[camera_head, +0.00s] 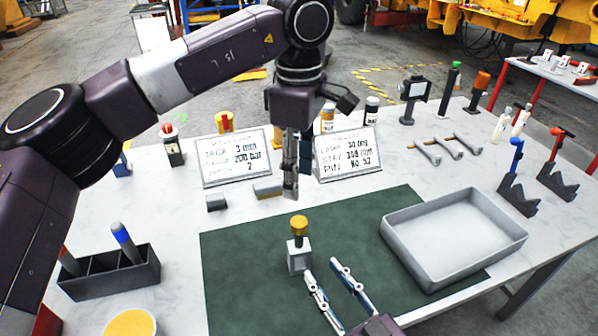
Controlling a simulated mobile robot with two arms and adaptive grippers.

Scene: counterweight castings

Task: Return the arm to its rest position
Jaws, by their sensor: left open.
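My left arm reaches in from the left across the table. My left gripper (290,192) hangs pointing down above the back edge of the green mat (360,228), between the two sign plates. It is seen nearly edge-on, its fingers look open, and no object shows in it. My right gripper (322,268) comes in from the bottom edge over the mat. Its two fingers are spread apart with nothing between them. A grey block with a yellow-topped knob (299,256) stands on the mat just beyond the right fingertips and in front of the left gripper.
A grey tray (458,284) lies on the right, partly over the mat. A dark holder (110,275) with marker-like tools stands at left. Sign plates (236,158) (347,153), bottles, hooks and dark V-shaped stands line the back and right. The mat's left part is bare.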

